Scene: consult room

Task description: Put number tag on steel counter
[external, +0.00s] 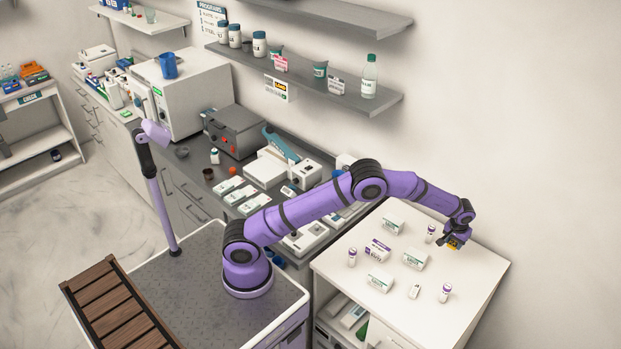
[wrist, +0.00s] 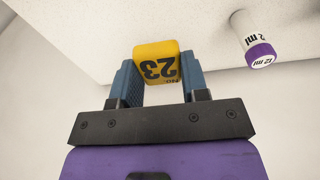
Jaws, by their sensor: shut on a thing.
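The number tag (wrist: 158,62) is a yellow block marked 23, seen in the wrist view between my two blue fingers. My gripper (wrist: 160,84) is shut on it. In the external view my gripper (external: 453,240) is over the far right part of the white cabinet top, with the yellow tag (external: 454,244) low in its jaws. I cannot tell if the tag touches the surface. The steel counter (external: 222,178) is the dark grey worktop along the wall, to the left of the white cabinet.
The white cabinet top (external: 463,290) holds several small boxes and purple-capped vials; one vial (wrist: 254,45) is close to my gripper. The counter carries a grey device (external: 236,130), a white scale (external: 265,170) and several packets. Shelves (external: 335,88) with bottles hang above it.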

